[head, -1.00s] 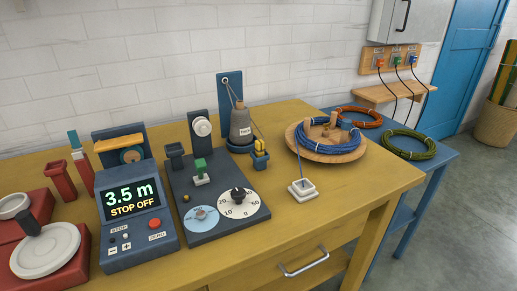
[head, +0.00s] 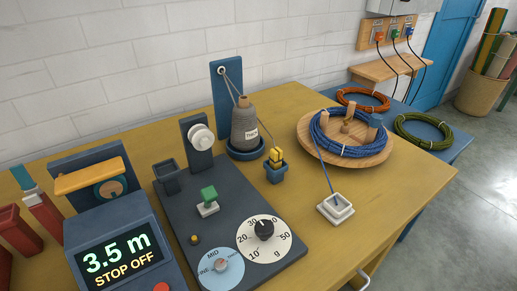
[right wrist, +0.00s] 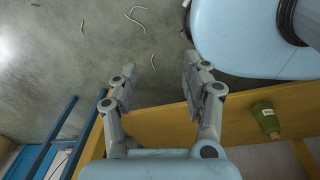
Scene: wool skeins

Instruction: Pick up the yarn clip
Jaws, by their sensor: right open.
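A small yellow clip-like piece (head: 276,157), which looks like the yarn clip, stands upright in a small dark blue holder (head: 276,174) on the yellow table. It is just right of the grey yarn cone (head: 246,128) in the head view. Neither gripper shows in the head view. In the right wrist view my right gripper (right wrist: 160,65) is open and empty, with the grey floor behind its fingers. The clip does not show in that view. My left gripper is not in view.
A round wooden tray (head: 385,155) holds a blue skein, its strand running to a white square block (head: 336,208). A dark board with dials (head: 264,236) and a display box (head: 118,255) stand left. The table's front right is clear.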

